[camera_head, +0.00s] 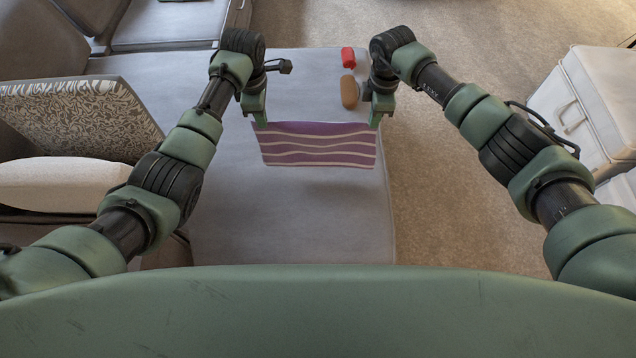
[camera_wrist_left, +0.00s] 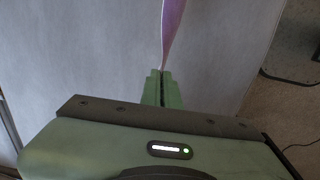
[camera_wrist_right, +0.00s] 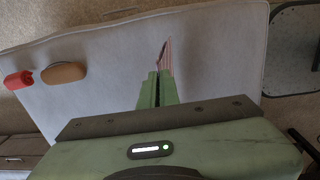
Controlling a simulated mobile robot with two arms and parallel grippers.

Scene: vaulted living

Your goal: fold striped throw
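The striped throw (camera_head: 318,150) is purple with pale wavy stripes and hangs stretched between my two grippers over the grey cushioned surface (camera_head: 285,222). My left gripper (camera_head: 260,122) is shut on its upper left corner; in the left wrist view the purple cloth (camera_wrist_left: 172,32) runs up from the closed fingertips (camera_wrist_left: 162,72). My right gripper (camera_head: 376,122) is shut on its upper right corner; in the right wrist view the cloth (camera_wrist_right: 165,57) shows edge-on at the closed fingertips (camera_wrist_right: 158,74). Whether the throw's lower edge touches the surface I cannot tell.
A red object (camera_head: 348,57) and a brown rounded object (camera_head: 349,92) lie on the surface beyond the throw, near my right gripper. A patterned cushion (camera_head: 75,118) is at the left. A white case-like box (camera_head: 590,105) stands at the right. The near surface is clear.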

